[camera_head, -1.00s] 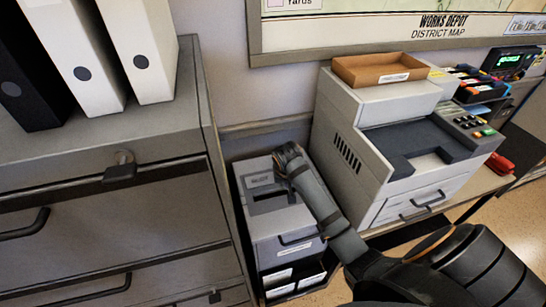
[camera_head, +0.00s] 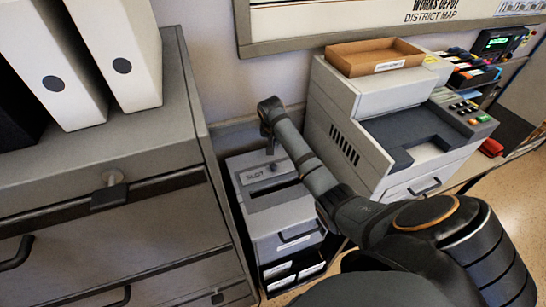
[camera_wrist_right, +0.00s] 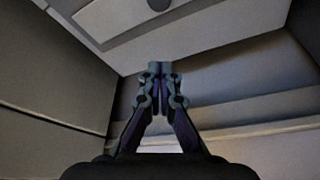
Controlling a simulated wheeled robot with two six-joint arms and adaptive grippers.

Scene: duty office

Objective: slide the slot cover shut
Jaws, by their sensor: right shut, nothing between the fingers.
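The grey ballot-style box (camera_head: 288,218) stands low between the drawer cabinet and the copier. Its top carries a light plate (camera_head: 256,173) with printed lettering and a small dark knob (camera_head: 272,167). A dark slot (camera_head: 274,187) shows in front of the plate. My right gripper (camera_head: 270,150) points down above the back of the box top, apart from the plate as far as I can tell. In the right wrist view its fingers (camera_wrist_right: 160,68) are shut and empty, with a light panel and a dark round knob (camera_wrist_right: 160,4) beyond them. My left gripper is not in view.
The drawer cabinet (camera_head: 110,235) with binders (camera_head: 118,55) on it is close on the left. The copier (camera_head: 345,145), with a brown tray (camera_head: 372,57) on top, is close on the right. The wall is behind the box. White-labelled compartments (camera_head: 280,280) lie under the box.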

